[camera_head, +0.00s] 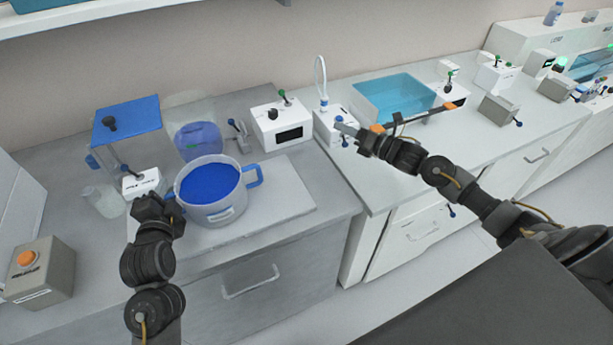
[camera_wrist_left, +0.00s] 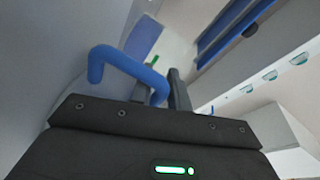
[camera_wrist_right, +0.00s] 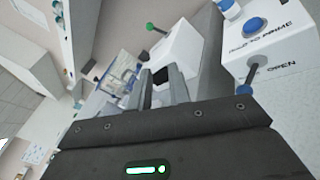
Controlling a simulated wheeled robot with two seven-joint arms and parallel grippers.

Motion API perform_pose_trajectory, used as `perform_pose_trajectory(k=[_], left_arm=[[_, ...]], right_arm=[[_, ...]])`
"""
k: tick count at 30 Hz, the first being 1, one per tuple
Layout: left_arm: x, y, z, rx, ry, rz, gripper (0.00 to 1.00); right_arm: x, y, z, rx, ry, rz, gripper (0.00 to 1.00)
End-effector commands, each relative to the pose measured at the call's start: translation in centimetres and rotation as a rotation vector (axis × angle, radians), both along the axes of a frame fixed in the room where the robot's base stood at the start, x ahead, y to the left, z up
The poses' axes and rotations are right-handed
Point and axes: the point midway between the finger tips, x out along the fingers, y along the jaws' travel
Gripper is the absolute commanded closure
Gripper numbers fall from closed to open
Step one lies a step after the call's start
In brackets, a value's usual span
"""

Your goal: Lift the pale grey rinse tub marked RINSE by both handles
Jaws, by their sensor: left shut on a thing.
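The pale grey rinse tub (camera_head: 215,209) holds blue liquid and sits on a light board on the left counter. Its blue right handle (camera_head: 256,176) is free. My left gripper (camera_head: 165,204) is at the tub's left side, shut on the blue left handle, which shows between its fingers in the left wrist view (camera_wrist_left: 122,60). In the head view the gripper mostly hides that handle. My right gripper (camera_head: 346,129) is open and empty, in front of a small white box, well right of the tub. The label on the tub is too small to read.
Behind the tub stand a clear blue-lidded tank (camera_head: 127,122) and a rounded vessel with blue liquid (camera_head: 198,140). A white box (camera_head: 283,124) stands behind the board. A grey box with an orange button (camera_head: 40,271) is at front left. A teal basin (camera_head: 394,97) sits right.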

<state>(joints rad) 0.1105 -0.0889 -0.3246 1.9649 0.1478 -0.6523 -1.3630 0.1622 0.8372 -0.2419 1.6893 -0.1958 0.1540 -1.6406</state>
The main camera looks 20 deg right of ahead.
Motion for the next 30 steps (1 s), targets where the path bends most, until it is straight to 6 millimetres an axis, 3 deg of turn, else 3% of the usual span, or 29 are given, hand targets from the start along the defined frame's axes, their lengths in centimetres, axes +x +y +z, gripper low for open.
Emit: perform_pose_trajectory(k=[1, 3, 9, 13, 18, 24, 30], left_arm=[[0.0, 0.0, 0.1, -0.003, -0.002, 0.001, 1.00], [0.0, 0.0, 0.1, -0.004, -0.002, 0.002, 1.00], [0.0, 0.0, 0.1, -0.005, -0.003, 0.002, 1.00], [0.0, 0.0, 0.2, -0.005, -0.003, 0.002, 1.00], [0.0, 0.0, 0.2, -0.005, -0.003, 0.002, 1.00], [0.0, 0.0, 0.2, -0.005, -0.004, 0.002, 1.00], [0.0, 0.0, 0.2, -0.005, -0.004, 0.001, 1.00]], right_arm=[[-0.9, 2.8, -0.1, -0.083, -0.048, 0.074, 0.81], [-2.4, 6.4, -0.5, -0.197, -0.126, 0.169, 0.81], [-6.9, 13.4, -1.6, -0.412, -0.323, 0.371, 0.81], [-8.8, 15.6, -1.9, -0.477, -0.404, 0.439, 0.81], [-9.8, 16.5, -2.2, -0.505, -0.443, 0.468, 0.81], [-9.4, 17.1, -2.2, -0.505, -0.446, 0.468, 0.81], [-7.7, 19.7, -2.1, -0.503, -0.447, 0.466, 0.81]])
